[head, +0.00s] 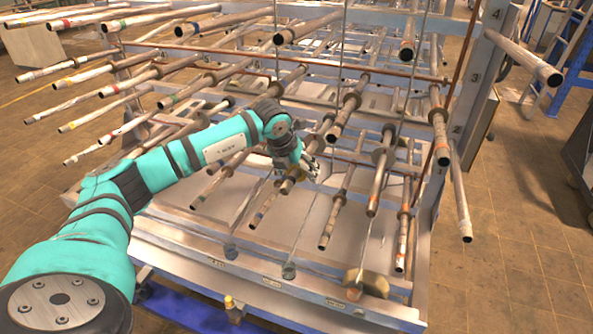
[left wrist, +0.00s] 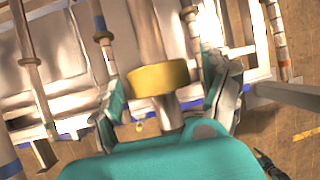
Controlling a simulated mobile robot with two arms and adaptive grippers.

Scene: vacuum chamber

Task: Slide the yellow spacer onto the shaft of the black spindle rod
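The yellow spacer (left wrist: 158,78) is a thick ring in the left wrist view. It sits around a pale, worn rod (left wrist: 150,32), and the rod's end shows below it. My left gripper (head: 305,170) is at the rack's middle, by a rod end; in the left wrist view its fingers (left wrist: 163,85) stand spread on either side of the spacer. A gap shows at the right finger; contact at the left finger is unclear. I cannot make out which rod is the black spindle rod.
A metal rack (head: 190,225) holds several rods pointing outward, close around my left arm. A tan block (head: 367,283) sits on its lower front shelf. A blue ladder-like frame (head: 572,60) stands at the right. Tiled floor (head: 510,270) is clear at the right.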

